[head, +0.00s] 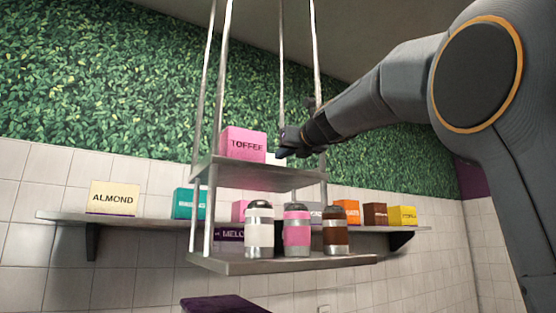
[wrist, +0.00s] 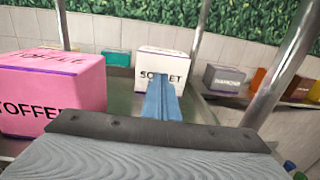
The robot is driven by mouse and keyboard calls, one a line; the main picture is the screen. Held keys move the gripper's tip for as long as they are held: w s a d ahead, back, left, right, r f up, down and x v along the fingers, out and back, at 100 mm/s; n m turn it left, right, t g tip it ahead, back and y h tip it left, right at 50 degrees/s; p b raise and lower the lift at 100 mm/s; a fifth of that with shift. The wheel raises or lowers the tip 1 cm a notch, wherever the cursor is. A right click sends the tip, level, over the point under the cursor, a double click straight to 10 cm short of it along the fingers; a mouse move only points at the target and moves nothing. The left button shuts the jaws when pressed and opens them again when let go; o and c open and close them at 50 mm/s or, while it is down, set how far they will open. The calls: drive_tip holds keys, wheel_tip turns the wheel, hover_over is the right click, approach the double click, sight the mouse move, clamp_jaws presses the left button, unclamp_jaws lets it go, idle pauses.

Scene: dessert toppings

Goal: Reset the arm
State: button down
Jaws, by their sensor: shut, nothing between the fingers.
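My gripper (head: 282,153) is shut and empty. In the head view it reaches in from the right, just above the upper hanging shelf (head: 270,180) and to the right of the pink TOFFEE box (head: 242,144). In the wrist view my gripper's blue fingers (wrist: 161,98) are together and overlap the lower front of a white box (wrist: 165,64) whose label is partly hidden. I cannot tell whether they touch it. The pink TOFFEE box also shows at the left of the wrist view (wrist: 55,92), beside the fingers and apart from them.
Metal posts (head: 318,60) hold the hanging shelves, close to my arm. Several shakers, including a pink one (head: 297,232), stand on the lower shelf (head: 290,262). Behind, a wall shelf (head: 130,217) holds several boxes, including ALMOND (head: 114,197). A purple object (head: 222,304) is below.

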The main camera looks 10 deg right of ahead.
drive_tip(key=b+v, duration=0.2)
drive_tip(key=v, duration=0.6)
drive_tip(key=shift+s+b, duration=0.3)
drive_tip(key=shift+b, duration=0.1)
drive_tip(key=shift+f, duration=0.1)
